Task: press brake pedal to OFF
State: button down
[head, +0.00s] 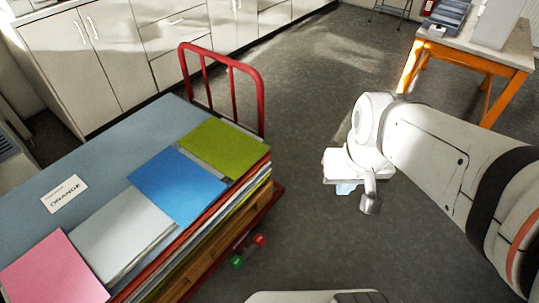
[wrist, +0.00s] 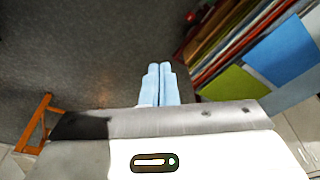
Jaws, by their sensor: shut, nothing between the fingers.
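The brake pedal (head: 248,251) shows in the head view as a short bar low at the near right side of the red cart. One end (head: 259,239) is red and the other end (head: 238,261) is green. I cannot read any lettering or tell its setting. My gripper (head: 345,188) is to the right of the pedal and higher in the picture, apart from it, over the floor. Its pale blue fingers (wrist: 159,84) are together and empty in the wrist view.
The cart (head: 115,150) carries stacked coloured sheets and a card reading "ORANGE" (head: 64,194). Its red handle rail (head: 222,70) stands at the far end. An orange-legged table (head: 490,52) is at the upper right. The grey floor (head: 310,130) between cart and arm is clear.

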jog(key=w+a+f+m+g+y+b, duration=0.1)
jog(key=w+a+f+m+y+b, duration=0.45)
jog(key=f, duration=0.85)
jog(key=w+a+f+m+g+y+b, duration=0.1)
jog(key=w+f+m+y+b, duration=0.15)
jog(key=w+f+b, duration=0.7)
jog(key=w+a+f+m+g+y+b, duration=0.2)
jog(key=w+a+f+m+y, duration=0.45)
jog(key=f, duration=1.35)
jog(key=d+f+m+t+h+b, duration=0.1)
jog(key=f+m+t+b, duration=0.3)
jog(key=f, duration=1.8)
jog(key=d+f+m+t+h+b, duration=0.1)
jog(key=d+f+m+t+b, duration=0.3)
jog(key=f, duration=1.9)
jog(key=m+t+b, duration=0.1)
jog(key=m+b, duration=0.2)
jog(key=m, duration=0.2)
jog(key=shift+s+d+f, duration=0.2)
jog(key=shift+f, duration=0.1)
jog(key=shift+a+h, duration=0.1)
jog(key=shift+h, duration=0.15)
